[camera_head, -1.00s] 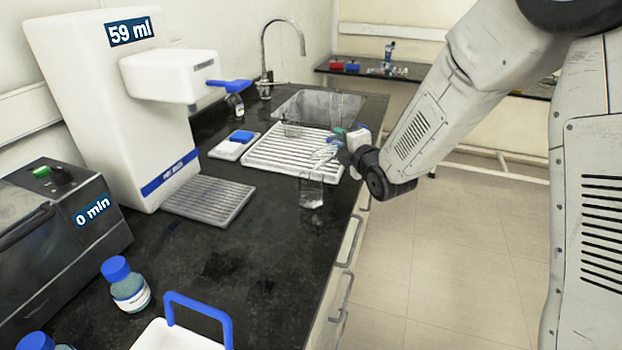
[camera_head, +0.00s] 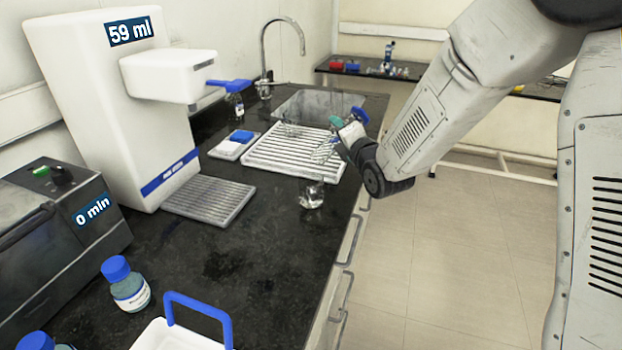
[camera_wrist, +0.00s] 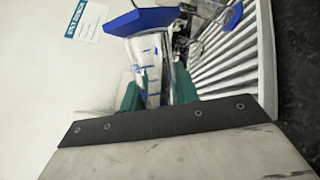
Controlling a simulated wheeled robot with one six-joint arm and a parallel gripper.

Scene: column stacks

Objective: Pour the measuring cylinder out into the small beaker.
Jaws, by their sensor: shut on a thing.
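My gripper (camera_head: 347,137) is shut on the measuring cylinder (camera_head: 325,151), a clear tube with blue parts. In the wrist view the cylinder (camera_wrist: 150,68) sits between the two teal fingers (camera_wrist: 157,90). It is steeply tilted, with its clear end pointing down and left in the head view. The small beaker (camera_head: 312,196) is clear glass and stands upright on the black counter, just below that end. The cylinder appears above the beaker, apart from it. I cannot tell whether liquid is flowing or how much either vessel holds.
A white drying rack (camera_head: 290,152) lies behind the beaker, with the sink (camera_head: 320,103) beyond. A white dispenser (camera_head: 95,100) reading 59 ml stands left. A blue-capped bottle (camera_head: 126,285) and a white blue-handled carrier (camera_head: 175,335) are in front. The counter's right edge is close to the beaker.

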